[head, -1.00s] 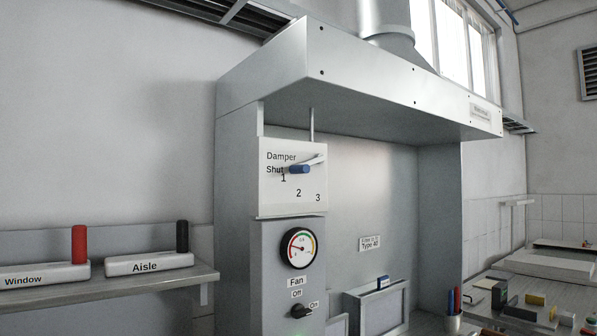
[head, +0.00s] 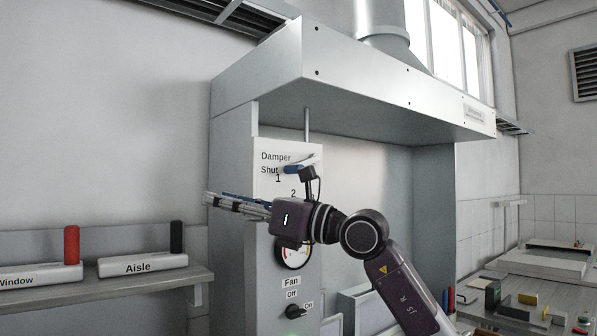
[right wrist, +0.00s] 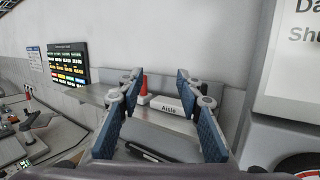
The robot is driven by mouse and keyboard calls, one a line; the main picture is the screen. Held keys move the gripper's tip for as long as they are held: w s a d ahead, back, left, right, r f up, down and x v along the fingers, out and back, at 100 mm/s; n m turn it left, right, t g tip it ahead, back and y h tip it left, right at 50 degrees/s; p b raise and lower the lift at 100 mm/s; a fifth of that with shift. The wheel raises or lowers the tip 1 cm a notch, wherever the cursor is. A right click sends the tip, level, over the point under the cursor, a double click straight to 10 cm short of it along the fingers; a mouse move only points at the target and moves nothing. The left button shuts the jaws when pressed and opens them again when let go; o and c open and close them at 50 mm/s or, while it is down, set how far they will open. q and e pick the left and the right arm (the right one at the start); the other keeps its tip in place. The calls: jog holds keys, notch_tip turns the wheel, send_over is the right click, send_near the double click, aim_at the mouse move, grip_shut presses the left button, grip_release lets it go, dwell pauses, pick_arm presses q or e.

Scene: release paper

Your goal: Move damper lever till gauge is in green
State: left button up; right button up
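The damper panel (head: 270,181) on the hood's front post is marked Damper, Shut, 1, 2, with its lower part behind my arm. My right gripper (head: 222,201) is in front of the panel, below the lever, pointing left and not touching the knob. In the right wrist view its fingers (right wrist: 160,112) are spread apart with nothing between them. My left gripper is not in view.
The Fan switch (head: 295,312) is under the gauge, its pointer toward On. A shelf (head: 150,287) at left holds the Window (head: 40,275) and Aisle (head: 143,264) blocks with red and black handles. The metal hood (head: 350,90) overhangs the panel. A cluttered bench (head: 545,310) stands at right.

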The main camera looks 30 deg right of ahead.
jog(key=s+d+r+m+t+h, duration=0.1)
jog(key=s+d+r+m+h, duration=0.3)
jog(key=d, duration=0.6)
jog(key=w+d+r+t+h, duration=0.1)
jog(key=d+r+h, duration=0.2)
jog(key=d+h, duration=0.5)
jog(key=shift+y, duration=0.9)
jog(key=w+p, duration=0.1)
jog(key=w, duration=0.1)
jog(key=w+p, duration=0.1)
jog(key=w, duration=0.1)
jog(key=w+d+p, duration=0.1)
jog(key=w, duration=0.1)
jog(key=shift+f, duration=0.2)
jog(key=shift+w+f, duration=0.1)
jog(key=shift+w, duration=0.35)
jog(key=shift+c, duration=0.2)
grip_shut()
